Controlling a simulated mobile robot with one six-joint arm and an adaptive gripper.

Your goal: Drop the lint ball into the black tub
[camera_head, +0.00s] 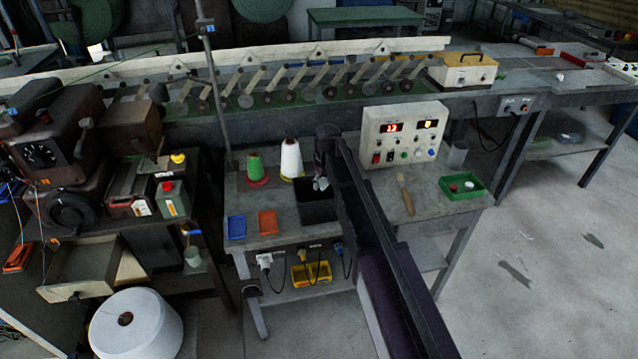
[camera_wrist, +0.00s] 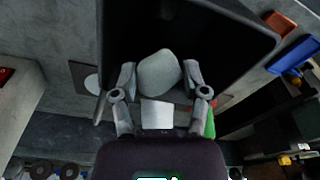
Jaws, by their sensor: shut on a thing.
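The lint ball (camera_wrist: 160,75) is a pale grey, rounded lump between my gripper's fingertips in the wrist view. My gripper (camera_wrist: 160,80) is shut on it. The black tub (camera_wrist: 205,22) fills the upper middle of the wrist view, with the lint ball and fingertips seen against its dark inside. In the head view the black tub (camera_head: 316,213) stands on the small grey table, and my gripper (camera_head: 321,184) is over its opening, pointing down. My arm hides the tub's right side. I cannot tell how far below the ball the tub's floor lies.
Green (camera_head: 256,167) and white (camera_head: 291,158) thread cones stand behind the tub. A blue tray (camera_head: 236,228) and an orange tray (camera_head: 268,222) lie to its left. A control box (camera_head: 403,133), a wooden-handled tool (camera_head: 405,194) and a green tray (camera_head: 447,187) are to the right.

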